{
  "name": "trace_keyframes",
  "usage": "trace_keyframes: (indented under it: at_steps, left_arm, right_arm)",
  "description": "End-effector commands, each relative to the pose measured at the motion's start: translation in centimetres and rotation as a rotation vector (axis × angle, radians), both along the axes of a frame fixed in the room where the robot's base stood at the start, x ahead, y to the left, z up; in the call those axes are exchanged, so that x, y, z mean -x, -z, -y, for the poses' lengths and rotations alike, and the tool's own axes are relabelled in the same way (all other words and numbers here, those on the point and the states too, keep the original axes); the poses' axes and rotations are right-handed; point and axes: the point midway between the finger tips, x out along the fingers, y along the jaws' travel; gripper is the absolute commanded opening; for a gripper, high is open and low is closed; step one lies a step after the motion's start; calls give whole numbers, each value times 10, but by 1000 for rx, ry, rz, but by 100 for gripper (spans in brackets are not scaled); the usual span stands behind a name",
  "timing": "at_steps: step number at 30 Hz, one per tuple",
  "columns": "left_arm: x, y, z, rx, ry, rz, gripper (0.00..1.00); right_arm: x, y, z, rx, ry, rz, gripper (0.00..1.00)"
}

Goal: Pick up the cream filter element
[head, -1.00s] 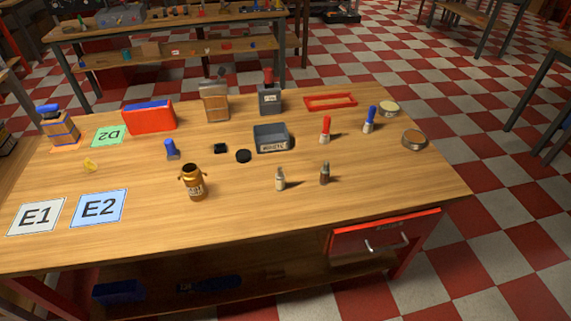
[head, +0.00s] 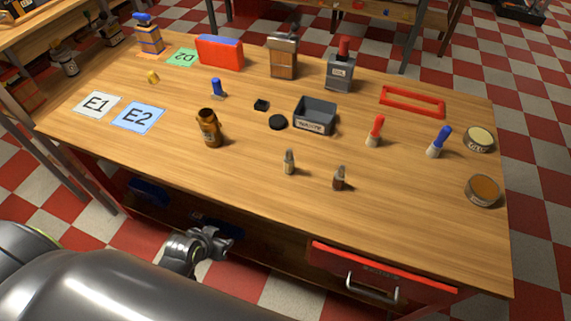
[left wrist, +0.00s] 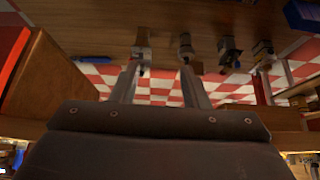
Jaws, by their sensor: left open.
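I cannot single out a cream filter element for certain. The only clearly cream surface on the bench is the top of a round tin (head: 480,138) at the right edge in the head view. My left gripper (head: 212,241) is in front of the bench's near edge, below the tabletop and far from that tin. In the left wrist view its two fingers (left wrist: 157,82) are apart, with nothing between them. My right gripper is not in view.
The wooden bench (head: 240,170) holds a bronze jar (head: 209,128), a grey bin (head: 315,115), small bottles, brushes and a red frame (head: 412,101). Cards E1 (head: 97,104) and E2 (head: 138,116) lie at left. A red drawer (head: 375,277) is in front. The near-left tabletop is clear.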

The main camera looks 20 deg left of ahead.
Motion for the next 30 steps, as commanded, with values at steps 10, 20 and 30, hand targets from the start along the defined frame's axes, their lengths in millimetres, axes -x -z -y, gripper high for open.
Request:
trace_keyframes:
  at_steps: [10,20,30]
  left_arm:
    - [-94,-186,55,111,275,510,41]
    - [-129,-208,76,137,316,608,41]
    - [-180,-184,95,135,316,606,41]
  right_arm:
    - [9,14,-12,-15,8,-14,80]
    - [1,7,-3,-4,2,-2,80]
    - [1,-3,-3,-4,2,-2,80]
